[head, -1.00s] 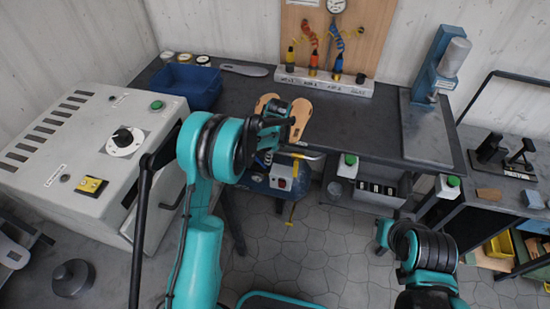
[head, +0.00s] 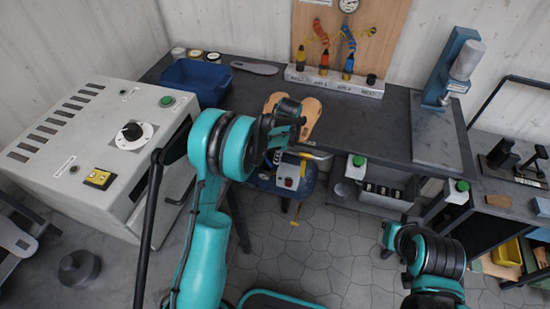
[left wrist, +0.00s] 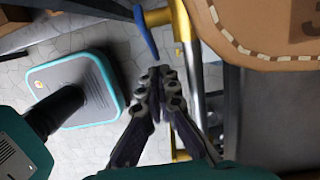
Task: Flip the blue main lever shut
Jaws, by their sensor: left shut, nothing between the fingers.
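The blue lever (left wrist: 145,36) shows at the top of the left wrist view, beside a yellow valve fitting (left wrist: 180,18). It slants down towards my fingertips. My left gripper (left wrist: 157,80) is shut and empty, with its tips just below the lever's lower end; I cannot tell whether they touch. In the head view my left gripper (head: 289,121) is over the bench's front edge, by the tan sandal-shaped pieces, and I cannot make out the lever there. My right arm is at the lower right, but its fingers do not show.
The dark bench (head: 375,125) holds a blue bin (head: 195,82) and a white fitting block (head: 335,84). A blue machine (head: 285,184) stands below its front edge. A grey control cabinet (head: 82,140) is at left, a press (head: 455,75) at right. Open floor lies in front.

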